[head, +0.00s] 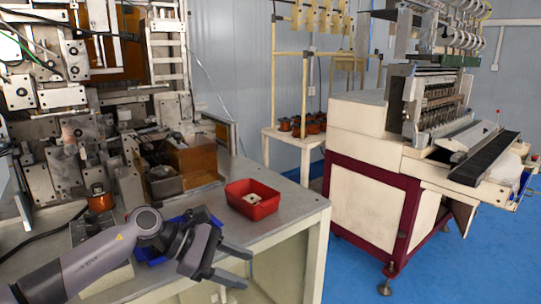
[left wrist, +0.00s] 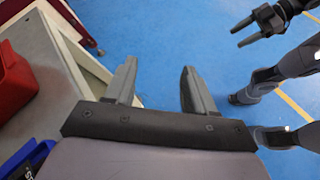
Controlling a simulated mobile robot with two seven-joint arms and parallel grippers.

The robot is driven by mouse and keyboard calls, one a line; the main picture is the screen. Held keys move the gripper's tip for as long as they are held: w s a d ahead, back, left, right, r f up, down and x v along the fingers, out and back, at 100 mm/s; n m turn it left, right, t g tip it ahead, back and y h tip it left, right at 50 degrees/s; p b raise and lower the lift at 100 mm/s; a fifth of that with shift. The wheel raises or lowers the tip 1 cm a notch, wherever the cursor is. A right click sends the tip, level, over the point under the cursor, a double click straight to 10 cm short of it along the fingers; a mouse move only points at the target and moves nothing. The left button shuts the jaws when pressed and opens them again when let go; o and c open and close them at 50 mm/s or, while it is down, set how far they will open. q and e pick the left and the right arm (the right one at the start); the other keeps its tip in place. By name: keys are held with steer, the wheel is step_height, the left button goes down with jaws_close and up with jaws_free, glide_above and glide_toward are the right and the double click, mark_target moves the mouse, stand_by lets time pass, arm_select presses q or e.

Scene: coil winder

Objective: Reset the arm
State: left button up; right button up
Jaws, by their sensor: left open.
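My left arm reaches in from the left in the head view. Its left gripper (head: 248,266) is open and empty, with its fingers past the front edge of the grey worktable (head: 292,211). In the left wrist view the left gripper (left wrist: 158,68) has its two fingers apart, with only blue floor between and beyond them. My right gripper (left wrist: 237,36) shows at the top right of that view, its fingers apart and nothing between them. It is not visible in the head view.
A red bin (head: 262,209) holding a small pale part stands on the table beyond the left gripper. A blue bin (head: 206,213) lies partly hidden behind my arm. The winding machine (head: 60,95) fills the left; a white and maroon machine (head: 367,133) stands right. Blue floor (head: 450,265) is open.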

arm_select(q)
steer(key=s+d+f+n+t+h, duration=0.2)
steer(key=s+d+n+t+h, duration=0.4)
steer(key=n, duration=0.8)
steer(key=s+a+f+n+t+y, duration=0.2)
steer(key=a+f+n+t+y, duration=0.3)
steer(key=n, duration=0.9)
steer(key=s+a+f+n+t+y, duration=0.3)
steer(key=a+f+n+t+y, duration=0.25)
steer(key=n, duration=0.85)
steer(key=s+a+f+n+g+y, duration=0.5)
steer(key=s+a+f+n+g, duration=0.2)
steer(key=s+f+n, duration=0.5)
steer(key=shift+s+a+f+n, duration=0.4)
steer(key=shift+s+a+f, duration=0.45)
steer(key=shift+s+a, duration=0.25)
